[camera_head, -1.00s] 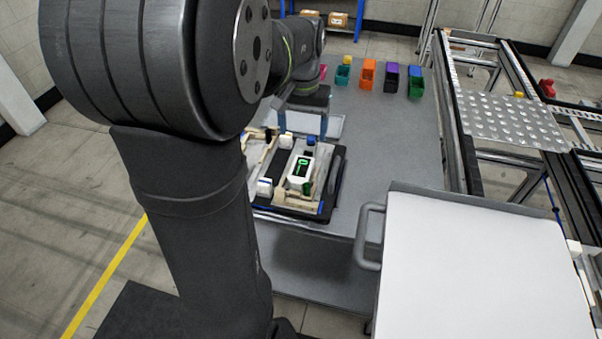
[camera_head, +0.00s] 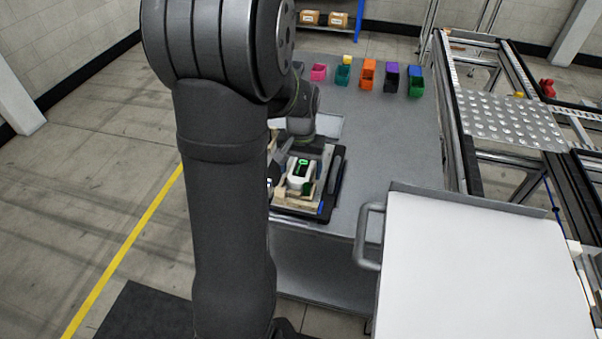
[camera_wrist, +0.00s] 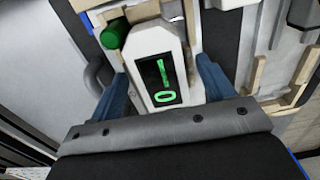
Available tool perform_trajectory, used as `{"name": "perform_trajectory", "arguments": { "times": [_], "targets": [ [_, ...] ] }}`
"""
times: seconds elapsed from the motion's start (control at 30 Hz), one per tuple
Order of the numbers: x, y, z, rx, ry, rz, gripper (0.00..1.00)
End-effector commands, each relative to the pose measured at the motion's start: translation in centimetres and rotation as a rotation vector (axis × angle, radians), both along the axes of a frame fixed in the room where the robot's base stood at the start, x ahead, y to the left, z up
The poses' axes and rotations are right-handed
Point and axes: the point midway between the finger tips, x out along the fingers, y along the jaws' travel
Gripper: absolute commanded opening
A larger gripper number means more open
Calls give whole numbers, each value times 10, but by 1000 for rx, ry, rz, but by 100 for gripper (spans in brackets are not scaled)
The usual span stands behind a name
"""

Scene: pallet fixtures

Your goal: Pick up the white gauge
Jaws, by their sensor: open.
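The white gauge (camera_wrist: 140,65) has a black display with green digits and sits in the pallet fixture. In the head view the gauge (camera_head: 294,183) shows just below my wrist, partly in view. My gripper (camera_wrist: 165,80) is open, with one blue finger on each side of the gauge in the wrist view. The fingers look close to its sides; I cannot tell whether they touch it. A green cylinder (camera_wrist: 114,34) lies beside the gauge's upper left.
The fixture's wooden strips (camera_wrist: 258,76) and dark pallet rim (camera_head: 334,186) surround the gauge. Coloured bins (camera_head: 367,75) stand at the table's back. A white-topped cart (camera_head: 480,260) is at the right. The grey table (camera_head: 390,150) between is clear.

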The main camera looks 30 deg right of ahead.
Motion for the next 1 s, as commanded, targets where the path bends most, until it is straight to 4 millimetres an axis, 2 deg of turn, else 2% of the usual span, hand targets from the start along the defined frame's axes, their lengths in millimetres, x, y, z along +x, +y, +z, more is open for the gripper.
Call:
{"name": "perform_trajectory", "arguments": {
  "times": [0.2,0.5,0.77,1.0],
  "targets": [
    [0,0,-1,0,0,0,75],
    [0,0,0,-1,-1,0,17],
    [0,0,2,-1,-1,0,17],
    [1,-1,23,-4,-4,0,17]
  ]
}}
